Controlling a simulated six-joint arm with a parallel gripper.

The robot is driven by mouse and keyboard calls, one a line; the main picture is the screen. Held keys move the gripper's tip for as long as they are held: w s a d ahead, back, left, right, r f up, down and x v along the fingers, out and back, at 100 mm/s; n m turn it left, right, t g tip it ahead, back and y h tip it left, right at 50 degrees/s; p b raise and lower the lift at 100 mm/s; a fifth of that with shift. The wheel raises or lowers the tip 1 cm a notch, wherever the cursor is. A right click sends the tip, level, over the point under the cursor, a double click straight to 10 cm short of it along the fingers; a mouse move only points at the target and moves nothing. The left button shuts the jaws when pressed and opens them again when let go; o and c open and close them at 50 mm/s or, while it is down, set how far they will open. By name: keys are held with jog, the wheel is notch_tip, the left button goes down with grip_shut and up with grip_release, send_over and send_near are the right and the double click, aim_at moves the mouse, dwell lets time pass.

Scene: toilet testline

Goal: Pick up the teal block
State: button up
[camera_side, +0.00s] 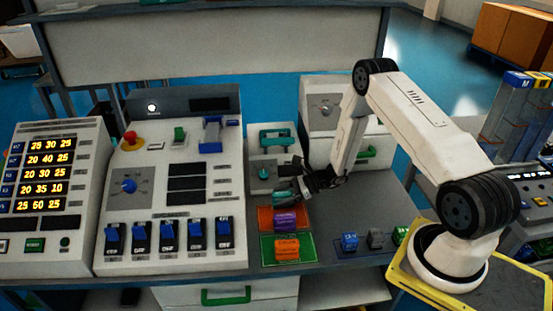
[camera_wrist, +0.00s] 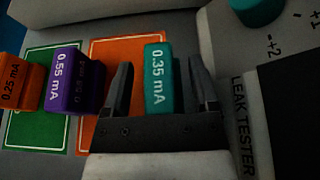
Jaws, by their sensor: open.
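The teal block (camera_wrist: 158,85), marked 0.35 mA, shows in the wrist view between the two fingers of my gripper (camera_wrist: 160,64). The fingers are apart, with a gap on each side of the block. In the side view the teal block (camera_side: 282,196) is at the front of the leak tester, just left of my gripper (camera_side: 298,187). My gripper partly covers that area, and I cannot tell what the block rests on.
A purple block (camera_wrist: 68,80) stands left of the teal one, by the orange pad (camera_wrist: 105,50). An orange block (camera_wrist: 25,82) is farther left by the green pad (camera_wrist: 52,125). The leak tester (camera_side: 276,158) stands behind. Blue (camera_side: 349,241) and grey (camera_side: 375,238) blocks lie right.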

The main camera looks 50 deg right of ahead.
grip_shut()
dwell(0.3)
jog(key=shift+r, duration=0.1)
jog(key=shift+r, duration=1.05)
jog(key=s+a+r, duration=0.2)
jog(key=s+r, duration=0.8)
jog(key=s, duration=0.3)
jog(key=shift+s+a+r, duration=0.25)
jog(key=shift+s+r, duration=0.15)
jog(key=shift+w, duration=0.1)
